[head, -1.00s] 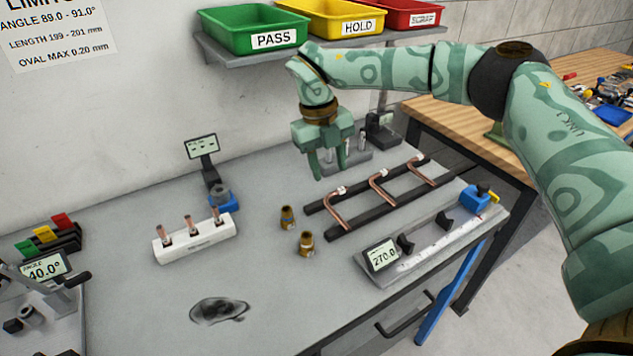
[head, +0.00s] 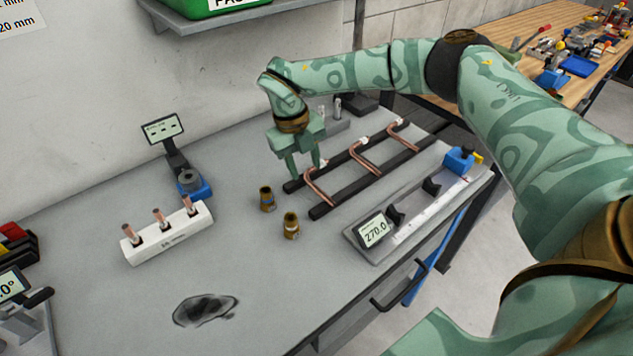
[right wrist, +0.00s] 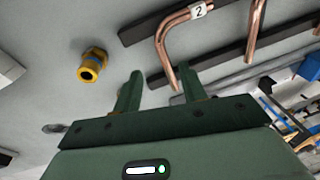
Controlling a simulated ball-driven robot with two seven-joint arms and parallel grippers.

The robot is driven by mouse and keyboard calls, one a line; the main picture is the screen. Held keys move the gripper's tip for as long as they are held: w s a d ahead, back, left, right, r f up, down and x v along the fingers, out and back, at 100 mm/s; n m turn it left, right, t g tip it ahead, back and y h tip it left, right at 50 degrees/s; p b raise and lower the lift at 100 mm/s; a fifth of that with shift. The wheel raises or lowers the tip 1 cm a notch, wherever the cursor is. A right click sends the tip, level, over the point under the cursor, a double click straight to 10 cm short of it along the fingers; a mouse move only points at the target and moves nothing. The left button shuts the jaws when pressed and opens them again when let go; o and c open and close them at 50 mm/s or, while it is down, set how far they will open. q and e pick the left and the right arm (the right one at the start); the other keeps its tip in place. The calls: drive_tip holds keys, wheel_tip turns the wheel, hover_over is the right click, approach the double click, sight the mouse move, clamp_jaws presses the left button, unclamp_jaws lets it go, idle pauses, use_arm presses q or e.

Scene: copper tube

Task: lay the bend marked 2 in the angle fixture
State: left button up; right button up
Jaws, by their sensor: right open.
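The copper bend marked 2 (right wrist: 170,40) lies across two dark rails, its white tag readable in the right wrist view. In the head view it appears to be the leftmost bend (head: 317,190); the tag is too small to read there. My right gripper (head: 305,174) is open and empty, over the left end of the rails beside this bend. In the right wrist view its fingertips (right wrist: 160,88) point toward the bend's near end without holding it. The angle fixture (head: 25,310) with its display is cut off at the lower left. My left gripper is not in view.
Two more bends (head: 365,160) lie further right on the rails (head: 333,206). Two brass fittings (head: 291,226) stand left of them. A length gauge (head: 412,210) reads 270.0. A white block (head: 168,233) holds three copper pieces. The front middle of the bench is clear except a dark smudge.

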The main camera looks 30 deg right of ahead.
sight(314, 186)
drive_tip(key=f, duration=0.1)
drive_tip(key=s+d+f, duration=0.1)
drive_tip(key=f, duration=0.1)
drive_tip(key=f+b, duration=0.1)
drive_tip(key=f, duration=0.1)
drive_tip(key=shift+s+d, duration=0.15)
drive_tip(key=shift+s, duration=0.1)
clamp_jaws()
drive_tip(key=shift+r, duration=0.15)
